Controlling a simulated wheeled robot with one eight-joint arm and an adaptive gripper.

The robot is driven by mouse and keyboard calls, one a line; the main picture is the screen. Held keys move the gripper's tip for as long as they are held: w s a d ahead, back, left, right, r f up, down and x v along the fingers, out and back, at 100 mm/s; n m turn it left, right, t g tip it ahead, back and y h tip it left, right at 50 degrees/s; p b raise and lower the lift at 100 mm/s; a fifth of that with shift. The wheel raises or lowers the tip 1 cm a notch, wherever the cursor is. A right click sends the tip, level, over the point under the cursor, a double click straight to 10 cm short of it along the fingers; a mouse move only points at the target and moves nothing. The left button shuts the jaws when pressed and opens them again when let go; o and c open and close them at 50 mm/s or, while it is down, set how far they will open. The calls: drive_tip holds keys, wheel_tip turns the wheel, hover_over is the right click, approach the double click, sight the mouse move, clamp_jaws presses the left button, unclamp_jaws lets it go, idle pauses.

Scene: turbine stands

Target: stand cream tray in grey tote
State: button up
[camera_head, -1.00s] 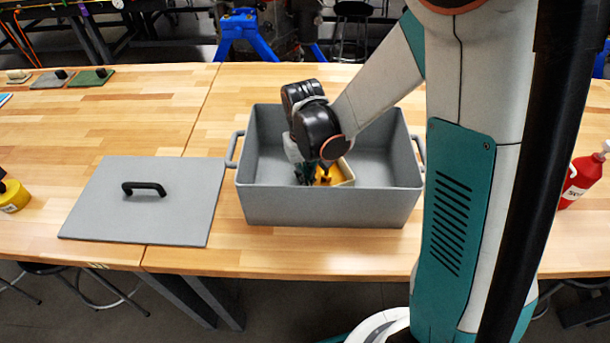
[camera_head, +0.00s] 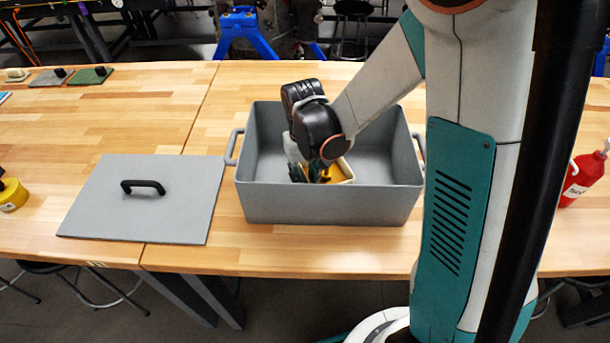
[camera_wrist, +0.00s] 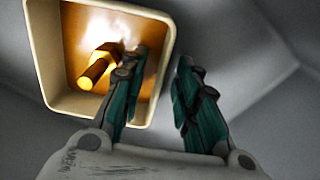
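The grey tote (camera_head: 330,207) stands open on the wooden table, with a handle at each end. The cream tray (camera_head: 348,173) is inside it near the front wall, partly hidden by my arm. In the wrist view the tray (camera_wrist: 46,72) shows a cream rim, an orange-yellow inside and a yellow bolt-like piece (camera_wrist: 97,70) in it. My gripper (camera_head: 309,173) is down in the tote at the tray. In the wrist view its green fingers (camera_wrist: 160,70) are apart, one over the tray's inside and one outside its right wall. I see a gap between finger and wall.
A grey lid (camera_head: 145,205) with a black handle lies left of the tote. A red bottle (camera_head: 583,178) stands at the right and a yellow object (camera_head: 12,195) at the left edge. Small plates (camera_head: 90,76) lie at the back left. The tote's right part is empty.

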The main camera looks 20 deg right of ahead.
drive_tip(key=shift+r, duration=0.1)
idle(0.3)
drive_tip(key=shift+r+p, duration=2.35)
drive_tip(key=shift+r, duration=1.05)
